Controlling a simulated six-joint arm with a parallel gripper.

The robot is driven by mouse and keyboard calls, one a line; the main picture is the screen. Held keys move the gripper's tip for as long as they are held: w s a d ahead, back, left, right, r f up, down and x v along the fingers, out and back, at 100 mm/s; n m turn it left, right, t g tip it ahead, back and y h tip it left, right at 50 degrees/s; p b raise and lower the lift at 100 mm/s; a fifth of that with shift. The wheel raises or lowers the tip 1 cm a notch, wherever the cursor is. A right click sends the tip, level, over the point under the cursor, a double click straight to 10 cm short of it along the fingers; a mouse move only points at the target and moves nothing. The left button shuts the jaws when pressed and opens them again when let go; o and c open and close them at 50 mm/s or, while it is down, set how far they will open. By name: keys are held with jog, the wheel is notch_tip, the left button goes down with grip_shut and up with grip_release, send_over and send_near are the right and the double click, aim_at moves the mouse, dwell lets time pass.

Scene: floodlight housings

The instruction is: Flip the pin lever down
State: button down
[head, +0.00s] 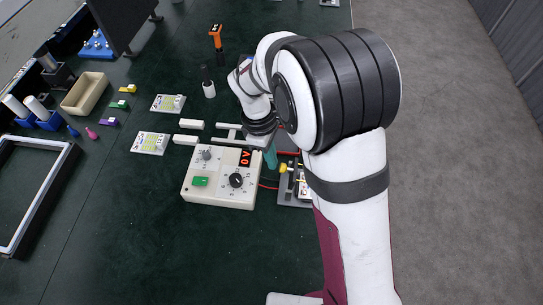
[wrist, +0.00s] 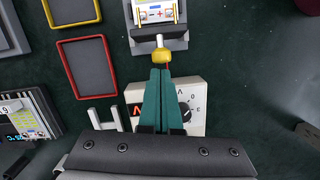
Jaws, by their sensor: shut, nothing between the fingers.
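The pin lever shows in the wrist view as a short light rod with a yellow knob (wrist: 162,56), at the near edge of a grey fixture (wrist: 160,32). The yellow knob also shows in the head view (head: 284,168), and the fixture (head: 290,200) is partly hidden there by my arm. My gripper (wrist: 161,72) is shut, its two green fingers together and empty. Its tips are right at the knob in the wrist view; I cannot tell whether they touch it. In the head view my gripper (head: 271,160) points down between the fixture and the cream control box.
The cream control box (head: 220,195) has a display reading 0 V, a green switch and black dial. Red wires run from it toward the fixture. Red-rimmed (wrist: 88,66) and yellow-rimmed (wrist: 72,10) trays lie left in the wrist view. The table front is clear.

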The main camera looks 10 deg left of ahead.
aim_at(294, 168)
jog(key=shift+d+r+y, duration=0.35)
jog(key=shift+d+y, duration=0.25)
jog(key=shift+y, duration=0.3)
jog(key=d+y, duration=0.1)
jog(key=y, duration=0.1)
jog(key=d+r+y, duration=0.1)
jog(key=d+y, duration=0.1)
jog(key=shift+d, duration=0.3)
jog(key=shift+d+f, duration=0.15)
jog(key=shift+d, duration=0.9)
jog(key=shift+d+f, duration=0.3)
jog(key=shift+d, duration=0.6)
jog(key=shift+r, duration=0.1)
jog(key=shift+r, duration=0.7)
